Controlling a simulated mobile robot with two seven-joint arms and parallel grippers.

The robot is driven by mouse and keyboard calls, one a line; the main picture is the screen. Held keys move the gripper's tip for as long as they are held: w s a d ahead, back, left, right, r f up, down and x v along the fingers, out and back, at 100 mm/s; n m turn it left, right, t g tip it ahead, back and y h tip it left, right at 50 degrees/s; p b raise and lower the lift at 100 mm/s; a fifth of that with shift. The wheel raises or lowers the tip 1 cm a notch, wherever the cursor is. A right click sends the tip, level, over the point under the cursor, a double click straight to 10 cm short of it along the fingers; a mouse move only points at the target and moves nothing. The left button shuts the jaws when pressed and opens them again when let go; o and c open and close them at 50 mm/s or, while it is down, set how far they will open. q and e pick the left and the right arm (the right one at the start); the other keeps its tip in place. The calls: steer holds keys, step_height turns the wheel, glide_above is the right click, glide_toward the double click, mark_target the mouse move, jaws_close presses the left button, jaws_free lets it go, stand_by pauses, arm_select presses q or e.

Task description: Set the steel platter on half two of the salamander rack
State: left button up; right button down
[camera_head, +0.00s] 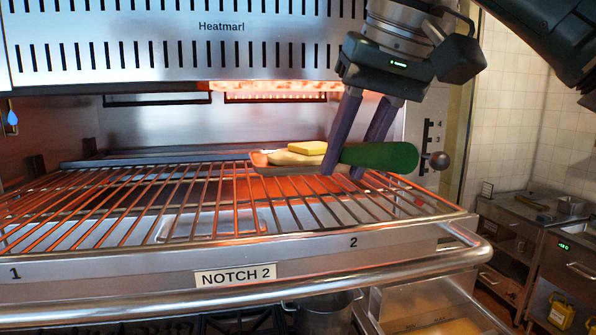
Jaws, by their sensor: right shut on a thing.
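The steel platter (265,170) is over the right half of the salamander rack (215,203), the half marked 2, towards its back. A pale piece of food with a yellow block (307,148) on it lies on the platter. A thick green handle (385,156) points right from the platter. My right gripper (345,172) reaches down from above and is shut at the handle's platter end. I cannot tell whether the platter touches the bars. My left gripper is not in view.
The glowing heater (270,88) hangs above the rack. A plate reads NOTCH 2 (236,275) on the front edge, above a steel front rail (200,307). A round knob (438,160) sits right of the handle. The rack's left half, marked 1, is bare.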

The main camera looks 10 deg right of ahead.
mark_target(333, 215)
step_height(333, 215, down, 2)
steer(key=shift+f+p, duration=0.2)
steer(key=shift+p, duration=0.9)
steer(key=shift+f, duration=0.65)
steer(key=c, duration=1.1)
jaws_free()
steer(key=shift+f, duration=0.15)
steer(key=o, duration=0.5)
steer(key=shift+c, duration=0.2)
steer(key=b+v, duration=0.4)
steer(key=shift+s+d, duration=0.15)
steer(key=b+v, duration=0.1)
steer(key=v, duration=0.7)
